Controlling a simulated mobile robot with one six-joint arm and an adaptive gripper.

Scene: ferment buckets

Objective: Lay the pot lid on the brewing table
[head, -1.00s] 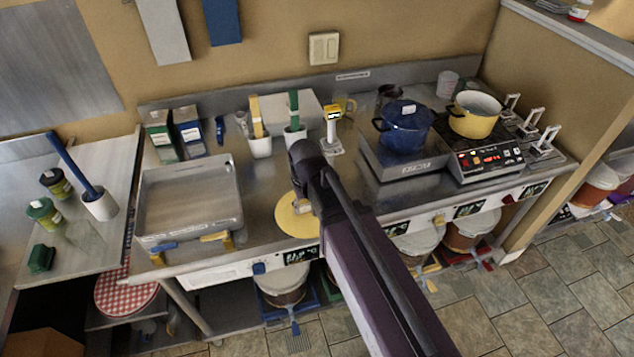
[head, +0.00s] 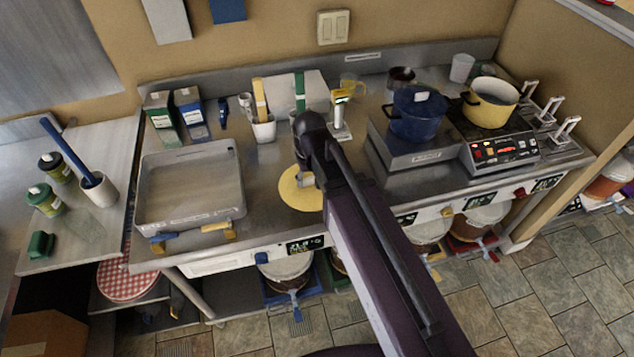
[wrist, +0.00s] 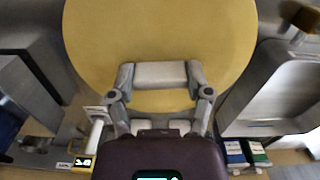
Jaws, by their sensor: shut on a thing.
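The pot lid is a flat yellow disc (head: 297,190), seen near the front middle of the steel brewing table (head: 262,222) in the head view. In the wrist view the lid (wrist: 160,40) fills the upper middle. My gripper (wrist: 160,75) is shut on the lid at its near part. In the head view my gripper (head: 306,178) is partly hidden by my arm. I cannot tell whether the lid touches the table or hangs just above it.
A grey tray (head: 190,215) stands left of the lid. A blue pot (head: 415,115) on a scale and a yellow pot (head: 489,103) on a hot plate stand right. White cups (head: 263,130) with tools and a yellow-topped device (head: 340,115) stand behind.

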